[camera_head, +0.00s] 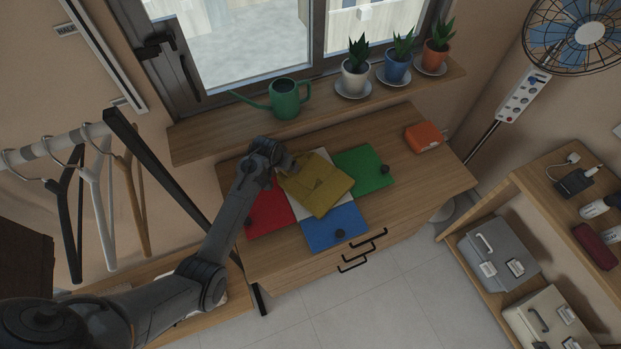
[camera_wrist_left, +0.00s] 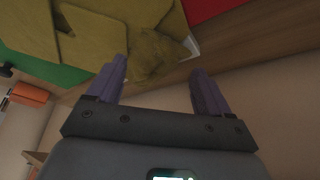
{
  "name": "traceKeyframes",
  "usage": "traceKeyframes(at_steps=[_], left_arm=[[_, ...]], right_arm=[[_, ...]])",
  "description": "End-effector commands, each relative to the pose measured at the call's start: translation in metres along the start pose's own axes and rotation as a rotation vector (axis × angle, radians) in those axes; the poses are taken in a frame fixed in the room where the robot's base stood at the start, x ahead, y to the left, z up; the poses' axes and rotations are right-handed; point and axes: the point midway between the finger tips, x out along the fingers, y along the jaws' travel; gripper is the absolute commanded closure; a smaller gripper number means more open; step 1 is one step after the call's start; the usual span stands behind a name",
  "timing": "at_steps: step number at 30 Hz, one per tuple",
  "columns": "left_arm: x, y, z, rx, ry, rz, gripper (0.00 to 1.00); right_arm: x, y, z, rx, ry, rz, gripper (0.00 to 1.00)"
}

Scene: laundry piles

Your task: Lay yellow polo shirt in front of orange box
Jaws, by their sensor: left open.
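The yellow polo shirt (camera_head: 318,186) lies folded on the desk, over a board of coloured panels. It also fills the upper left of the left wrist view (camera_wrist_left: 90,38). The orange box (camera_head: 424,138) sits at the desk's right end, apart from the shirt; it also shows at the left of the left wrist view (camera_wrist_left: 28,94). My left gripper (camera_head: 287,163) is at the shirt's upper-left edge. In the left wrist view its fingers (camera_wrist_left: 160,78) are spread, with a crumpled edge of the shirt near the left finger. Contact is unclear. My right gripper is not in view.
Red (camera_head: 270,212), blue (camera_head: 336,227) and green (camera_head: 364,170) panels lie around the shirt. A sill with a green watering can (camera_head: 286,98) and potted plants (camera_head: 355,72) runs behind the desk (camera_head: 440,182). Bare desktop lies in front of the orange box.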

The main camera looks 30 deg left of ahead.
Motion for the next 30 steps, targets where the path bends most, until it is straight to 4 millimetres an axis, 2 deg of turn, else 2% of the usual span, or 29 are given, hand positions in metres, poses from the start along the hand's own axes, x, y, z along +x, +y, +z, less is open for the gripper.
traceKeyframes(at_steps=[3, 6, 16, 27, 30], left_arm=[[0.017, -0.002, 0.001, -0.001, 0.000, 0.000, 0.20], [0.025, -0.002, 0.001, -0.001, 0.000, -0.001, 0.20], [0.029, -0.002, 0.001, 0.000, 0.001, -0.001, 0.20], [0.029, -0.002, 0.001, 0.000, 0.000, -0.001, 0.77], [0.029, -0.002, 0.001, 0.000, 0.000, -0.001, 0.89]], right_arm=[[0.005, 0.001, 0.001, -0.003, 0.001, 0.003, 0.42], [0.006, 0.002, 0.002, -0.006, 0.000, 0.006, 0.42], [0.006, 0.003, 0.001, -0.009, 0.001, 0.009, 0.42], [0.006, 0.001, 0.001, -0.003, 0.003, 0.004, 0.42], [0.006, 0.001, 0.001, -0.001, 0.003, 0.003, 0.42]])
